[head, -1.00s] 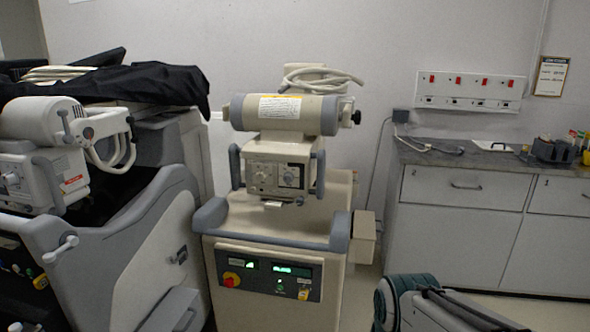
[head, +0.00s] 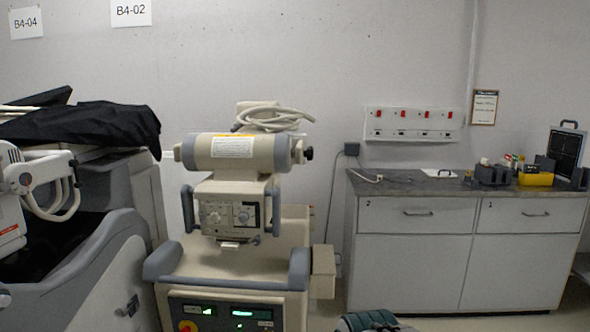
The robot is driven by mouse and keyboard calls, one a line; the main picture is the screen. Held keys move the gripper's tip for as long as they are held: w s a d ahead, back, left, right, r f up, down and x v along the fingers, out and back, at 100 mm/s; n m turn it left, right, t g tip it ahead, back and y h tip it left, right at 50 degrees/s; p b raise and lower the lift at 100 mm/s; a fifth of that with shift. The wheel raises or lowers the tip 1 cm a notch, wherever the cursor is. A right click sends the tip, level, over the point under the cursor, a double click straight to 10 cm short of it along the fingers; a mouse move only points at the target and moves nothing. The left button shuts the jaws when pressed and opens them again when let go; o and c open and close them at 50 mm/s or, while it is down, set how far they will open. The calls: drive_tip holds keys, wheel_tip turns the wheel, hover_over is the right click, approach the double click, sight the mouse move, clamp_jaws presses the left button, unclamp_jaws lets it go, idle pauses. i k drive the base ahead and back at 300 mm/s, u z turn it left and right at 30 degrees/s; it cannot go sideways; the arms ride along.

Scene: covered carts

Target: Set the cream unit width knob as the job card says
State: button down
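The cream unit (head: 222,262) stands left of centre, with a cylindrical head on top and a control box (head: 229,212) below it. The box face carries small round knobs and a dark dial panel; the labels are too small to read, so I cannot tell which is the width knob. A lit green display (head: 243,313) shows on its lower front. A framed notice (head: 485,107) hangs on the wall at the right, and a white sheet (head: 438,173) lies on the counter; I cannot tell whether either is the job card. My gripper is not in view; part of my arm shows at the bottom.
A grey cart under a black cover (head: 85,127) stands close on the left. A counter (head: 440,187) with numbered drawers runs along the right, holding a yellow box (head: 535,179) and dark holders. A coiled hose (head: 272,117) tops the cream unit. Floor shows between unit and counter.

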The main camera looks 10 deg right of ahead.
sight(216, 215)
drive_tip(key=z, duration=0.15)
drive_tip(key=i, duration=0.65)
drive_tip(key=u, duration=0.35)
